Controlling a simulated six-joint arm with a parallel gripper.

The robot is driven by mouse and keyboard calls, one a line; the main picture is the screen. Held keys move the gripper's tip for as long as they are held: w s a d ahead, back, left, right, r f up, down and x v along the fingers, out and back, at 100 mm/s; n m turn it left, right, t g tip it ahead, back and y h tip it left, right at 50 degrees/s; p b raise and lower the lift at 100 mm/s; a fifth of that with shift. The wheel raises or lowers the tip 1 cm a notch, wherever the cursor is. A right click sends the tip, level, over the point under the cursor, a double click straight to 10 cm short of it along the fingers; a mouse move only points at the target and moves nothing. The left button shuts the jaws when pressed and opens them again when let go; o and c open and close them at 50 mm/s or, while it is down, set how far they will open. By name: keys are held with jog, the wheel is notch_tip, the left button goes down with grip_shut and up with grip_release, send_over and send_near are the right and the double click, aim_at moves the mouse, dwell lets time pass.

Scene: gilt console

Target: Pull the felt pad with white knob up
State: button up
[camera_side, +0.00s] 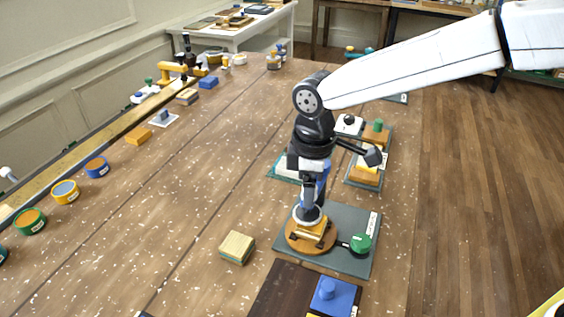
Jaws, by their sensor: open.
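My gripper (309,207) points down over a round orange-brown base (297,243) on a dark grey mat. The jaws are open around or just above a small pale and dark part; I cannot tell if they touch it. A yellow block (314,229) sits below this part on the round base. The fingers hide much of it, so I cannot make out a felt pad with a white knob there. A white piece with a dark top (349,124) stands behind, right of my wrist.
The grey mat (347,264) also carries a green knob (361,243) on a dark stem. A wooden block (237,247) lies to the left, and a blue block with a knob (333,296) in front. Coloured round pots line the left side. The table's middle left is clear.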

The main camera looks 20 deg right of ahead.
grip_shut()
dwell(1.3)
